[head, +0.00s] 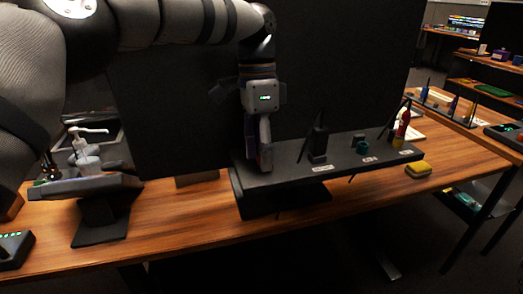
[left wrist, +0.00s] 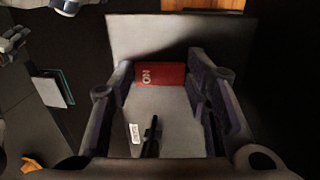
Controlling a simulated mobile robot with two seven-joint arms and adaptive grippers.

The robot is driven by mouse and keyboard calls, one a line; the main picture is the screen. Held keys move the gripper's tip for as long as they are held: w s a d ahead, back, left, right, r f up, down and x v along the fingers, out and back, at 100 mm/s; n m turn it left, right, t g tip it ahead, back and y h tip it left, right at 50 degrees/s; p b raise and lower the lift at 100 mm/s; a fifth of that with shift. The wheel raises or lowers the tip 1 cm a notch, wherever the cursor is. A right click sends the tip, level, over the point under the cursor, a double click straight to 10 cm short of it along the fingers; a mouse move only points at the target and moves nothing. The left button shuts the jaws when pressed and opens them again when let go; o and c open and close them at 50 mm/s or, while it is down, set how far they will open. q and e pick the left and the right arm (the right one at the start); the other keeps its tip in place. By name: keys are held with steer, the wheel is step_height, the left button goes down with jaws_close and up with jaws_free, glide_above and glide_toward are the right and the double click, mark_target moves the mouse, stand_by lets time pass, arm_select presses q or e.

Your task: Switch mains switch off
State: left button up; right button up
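A red rocker-like switch with white "ON" lettering (left wrist: 160,74) shows in the left wrist view, on a grey panel surface (left wrist: 190,130). I take it for the mains switch. My left gripper (left wrist: 160,85) is open, with its two fingers apart, one on each side of the red switch. I cannot tell whether they touch it. In the head view my left gripper (head: 264,155) points down at the left end of the dark sloped panel (head: 280,180); the switch is hidden there behind the gripper. My right gripper is not seen.
A yellow block (head: 418,169) lies on the wooden table (head: 350,200). A dark partition (head: 350,80) rises behind.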

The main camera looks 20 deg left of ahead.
arm_select(q)
steer(key=shift+o, duration=0.8)
steer(key=r, duration=0.5)
steer(key=w+r, duration=0.1)
steer(key=r, duration=0.1)
steer(key=shift+a+r, duration=0.25)
steer(key=shift+a, duration=0.05)
